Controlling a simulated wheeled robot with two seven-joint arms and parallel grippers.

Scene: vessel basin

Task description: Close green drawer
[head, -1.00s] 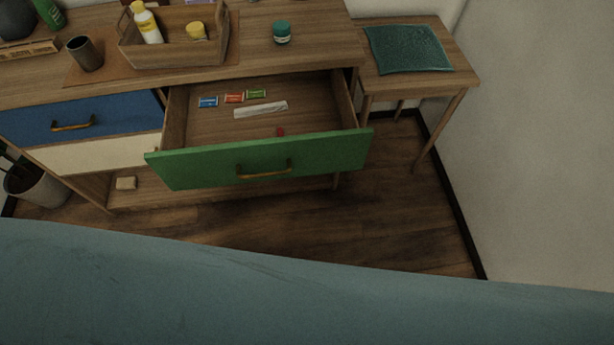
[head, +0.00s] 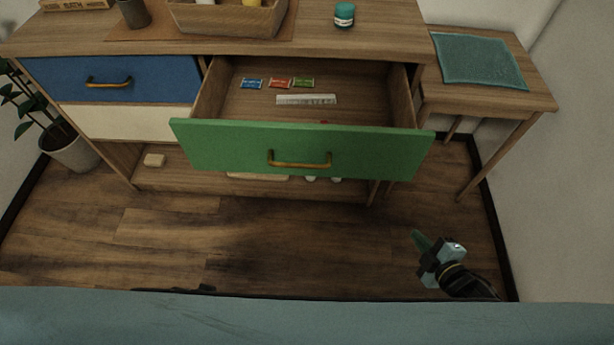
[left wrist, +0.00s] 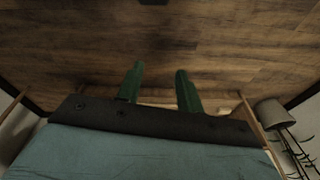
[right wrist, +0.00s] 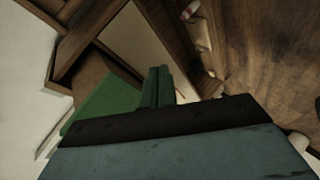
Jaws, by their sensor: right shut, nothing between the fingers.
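The green drawer (head: 225,148) stands pulled out from the wooden dresser, with its brass handle (head: 300,164) facing me. The drawer front also shows at the left of the right wrist view (right wrist: 105,105). My right gripper (head: 416,236) is below and to the right of the drawer front in the picture, apart from it. Its fingers are together and empty (right wrist: 159,85). My left gripper (left wrist: 160,80) shows in the left wrist view with its fingers apart and nothing between them, over the wooden floor.
Inside the drawer lie small blue, red and green packets (head: 280,82) and a white ruler-like strip (head: 306,99). A blue drawer (head: 145,80) at the left is shut. A side table (head: 505,99) with a teal cloth stands at the right by the wall. Floor before the dresser is clear.

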